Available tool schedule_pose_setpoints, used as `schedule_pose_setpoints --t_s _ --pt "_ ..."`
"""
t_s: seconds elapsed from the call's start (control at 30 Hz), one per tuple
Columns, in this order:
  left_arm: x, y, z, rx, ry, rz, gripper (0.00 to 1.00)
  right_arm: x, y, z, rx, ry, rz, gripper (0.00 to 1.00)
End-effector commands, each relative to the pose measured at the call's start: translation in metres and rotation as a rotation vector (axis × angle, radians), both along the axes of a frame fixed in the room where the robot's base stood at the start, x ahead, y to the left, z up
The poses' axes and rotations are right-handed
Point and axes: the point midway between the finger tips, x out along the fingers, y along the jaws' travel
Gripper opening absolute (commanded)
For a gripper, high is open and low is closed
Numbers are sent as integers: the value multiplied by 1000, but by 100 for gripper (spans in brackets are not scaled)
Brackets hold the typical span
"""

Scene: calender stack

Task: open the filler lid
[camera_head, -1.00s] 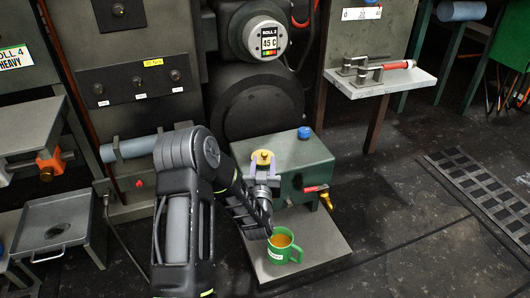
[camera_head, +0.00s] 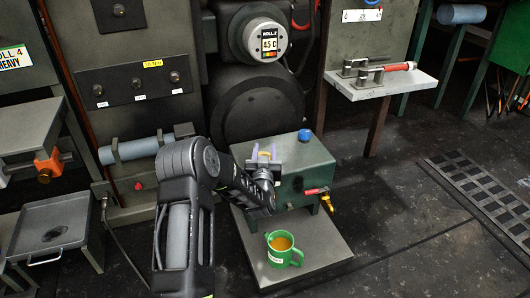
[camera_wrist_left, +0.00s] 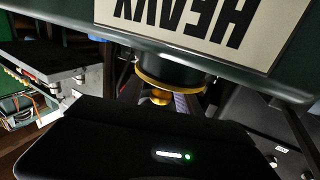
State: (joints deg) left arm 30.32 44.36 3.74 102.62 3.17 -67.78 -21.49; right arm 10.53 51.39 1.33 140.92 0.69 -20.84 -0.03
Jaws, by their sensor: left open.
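In the head view the lid is mostly hidden behind my left gripper (camera_head: 264,155). My right gripper is not in view.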

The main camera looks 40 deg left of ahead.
Motion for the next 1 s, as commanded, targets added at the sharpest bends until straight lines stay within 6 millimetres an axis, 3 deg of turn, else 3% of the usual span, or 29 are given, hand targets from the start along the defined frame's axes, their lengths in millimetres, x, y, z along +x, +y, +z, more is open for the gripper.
schedule_pose_setpoints --t_s 0.13,0.63,1.0 --pt "0 0 0 0 0 0 40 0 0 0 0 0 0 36" --pt "0 0 0 0 0 0 0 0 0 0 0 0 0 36" --pt "-1 0 0 0 0 0 0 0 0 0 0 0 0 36"
